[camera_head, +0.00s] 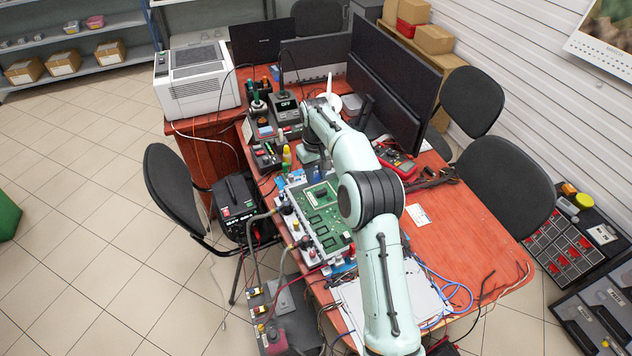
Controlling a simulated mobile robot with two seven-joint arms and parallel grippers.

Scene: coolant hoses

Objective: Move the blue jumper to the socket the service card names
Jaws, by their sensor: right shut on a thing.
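My right arm reaches up from the bottom over the red table. Its gripper (311,159) is small and partly covered by my own arm, beyond the far end of the green circuit board (322,215). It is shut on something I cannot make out. Small blue parts (291,178) show near the board's far left corner; I cannot tell whether one is the blue jumper. A small white printed card (418,215) lies right of my arm; its text is too small to read. Dark hoses (251,238) run from the board's left edge to a dark unit below. My left gripper is not in view.
A white printer (196,80) stands at the far left of the table. Monitors (396,82) stand behind my arm. A soldering station (285,108) and a red meter (397,162) are nearby. Blue cable (459,298) and white sheets lie at the front. Clear tabletop shows at right.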

